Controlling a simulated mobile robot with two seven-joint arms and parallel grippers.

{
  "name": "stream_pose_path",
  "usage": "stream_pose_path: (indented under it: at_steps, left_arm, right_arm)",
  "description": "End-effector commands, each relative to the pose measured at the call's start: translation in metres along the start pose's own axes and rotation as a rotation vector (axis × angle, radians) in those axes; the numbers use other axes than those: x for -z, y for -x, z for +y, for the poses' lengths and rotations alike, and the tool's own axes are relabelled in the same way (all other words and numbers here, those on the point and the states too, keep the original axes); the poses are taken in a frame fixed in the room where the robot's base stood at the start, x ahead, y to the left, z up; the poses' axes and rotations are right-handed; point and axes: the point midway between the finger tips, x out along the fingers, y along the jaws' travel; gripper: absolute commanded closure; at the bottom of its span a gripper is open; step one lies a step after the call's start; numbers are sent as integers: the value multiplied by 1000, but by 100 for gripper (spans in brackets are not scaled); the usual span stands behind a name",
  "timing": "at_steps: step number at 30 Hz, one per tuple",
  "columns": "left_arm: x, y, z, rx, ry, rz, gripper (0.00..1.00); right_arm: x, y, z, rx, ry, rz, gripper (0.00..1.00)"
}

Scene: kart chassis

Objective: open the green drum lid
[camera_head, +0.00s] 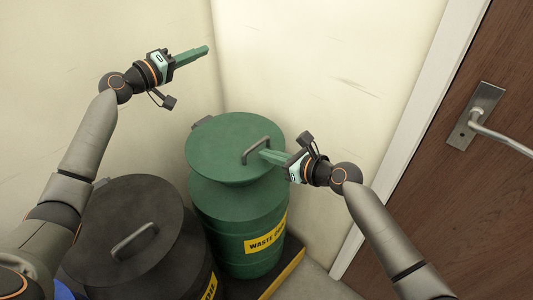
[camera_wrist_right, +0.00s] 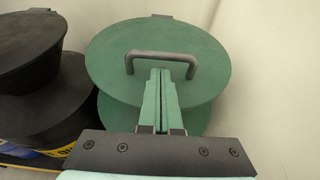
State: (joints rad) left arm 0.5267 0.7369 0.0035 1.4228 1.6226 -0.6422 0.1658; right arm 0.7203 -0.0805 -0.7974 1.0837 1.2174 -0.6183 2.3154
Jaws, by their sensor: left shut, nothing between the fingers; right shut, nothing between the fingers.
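The green drum (camera_head: 237,226) stands in the corner with a round green lid (camera_head: 225,135) on top, which also fills the middle of the right wrist view (camera_wrist_right: 120,90). The lid has a dark bar handle (camera_head: 256,144), seen in the right wrist view (camera_wrist_right: 162,56). My right gripper (camera_head: 262,154) is shut, its fingertips right at the handle; in the wrist view the fingers (camera_wrist_right: 160,75) reach up to the bar. I cannot tell if they touch it or pass under it. My left gripper (camera_head: 206,49) is shut and empty, raised against the wall, up and left of the lid.
A black drum (camera_head: 125,225) with its own lid and handle stands left of the green one. Both stand on a dark, yellow-edged base (camera_head: 284,271). Walls meet closely behind the green drum. A brown door (camera_head: 440,190) with a lever handle is at right.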

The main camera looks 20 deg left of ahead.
Motion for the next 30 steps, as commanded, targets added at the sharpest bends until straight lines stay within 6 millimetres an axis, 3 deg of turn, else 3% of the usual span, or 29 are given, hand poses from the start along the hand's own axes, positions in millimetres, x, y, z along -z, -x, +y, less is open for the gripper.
stream_pose_path:
  at_steps: [6, 17, 30]
  left_arm:
    - [0, 0, 0, 0, 0, 0, 100]
    - [0, 0, 0, 0, 0, 0, 100]
    - [0, 0, 0, 0, 0, 0, 100]
  right_arm:
    - [0, -10, 1, 0, 2, 1, 100]
    - [0, -11, 0, 1, 2, 1, 100]
    - [-18, -8, 0, 0, 2, 58, 100]
